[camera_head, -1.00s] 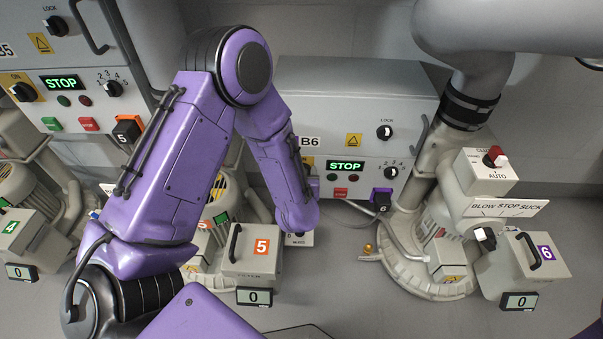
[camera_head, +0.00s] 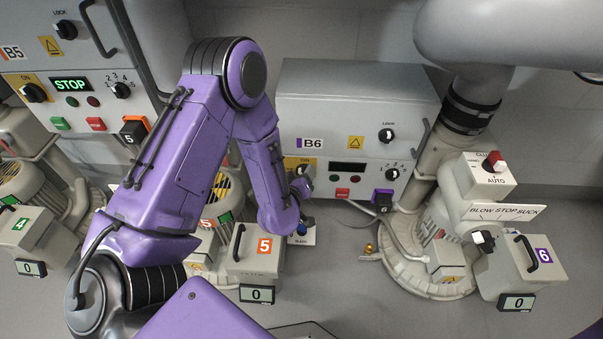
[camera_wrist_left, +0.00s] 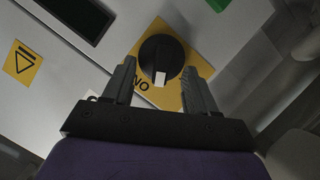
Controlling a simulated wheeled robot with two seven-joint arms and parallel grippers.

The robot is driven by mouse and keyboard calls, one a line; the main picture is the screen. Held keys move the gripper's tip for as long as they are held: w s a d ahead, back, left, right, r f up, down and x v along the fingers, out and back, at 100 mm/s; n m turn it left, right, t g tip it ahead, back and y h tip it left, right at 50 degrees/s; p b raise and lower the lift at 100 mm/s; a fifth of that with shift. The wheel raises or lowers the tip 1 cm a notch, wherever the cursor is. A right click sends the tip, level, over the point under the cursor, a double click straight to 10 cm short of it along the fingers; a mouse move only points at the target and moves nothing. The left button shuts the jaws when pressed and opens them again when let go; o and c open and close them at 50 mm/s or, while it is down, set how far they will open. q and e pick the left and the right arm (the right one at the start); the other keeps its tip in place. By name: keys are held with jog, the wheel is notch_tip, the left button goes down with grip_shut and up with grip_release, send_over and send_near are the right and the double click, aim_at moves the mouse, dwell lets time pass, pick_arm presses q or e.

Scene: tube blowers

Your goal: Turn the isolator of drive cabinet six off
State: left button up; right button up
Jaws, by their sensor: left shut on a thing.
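Drive cabinet six, labelled B6 (camera_head: 313,143), stands at the centre back. Its isolator is a black rotary knob (camera_wrist_left: 163,58) with a white mark, on a yellow plate (camera_wrist_left: 143,45) with ON lettering. In the head view the yellow plate (camera_head: 291,162) is partly hidden by my left arm. My left gripper (camera_wrist_left: 160,82) has one finger on each side of the knob and is shut on it. In the head view the left gripper (camera_head: 301,187) is at the cabinet's lower left. The cabinet's display (camera_head: 347,169) is dark. My right gripper is not in view.
Cabinet B5 (camera_head: 30,50), its display showing STOP, stands at the left. A lock knob (camera_head: 387,135), selector knob (camera_head: 392,174) and red button (camera_head: 342,193) are on cabinet six. Blower unit 6 (camera_head: 520,262) is at the right, unit 5 (camera_head: 250,250) below my left arm.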

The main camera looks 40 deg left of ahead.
pick_arm(q)
jog(key=shift+s+f+n, duration=0.1)
jog(key=shift+f+n, duration=0.05)
jog(key=shift+n, duration=0.25)
jog(key=o, duration=0.9)
jog(key=p+v, duration=0.2)
jog(key=v, duration=0.8)
jog(key=shift+s+a+p, duration=0.1)
jog(key=shift+s+p, duration=0.2)
jog(key=shift+p, duration=0.1)
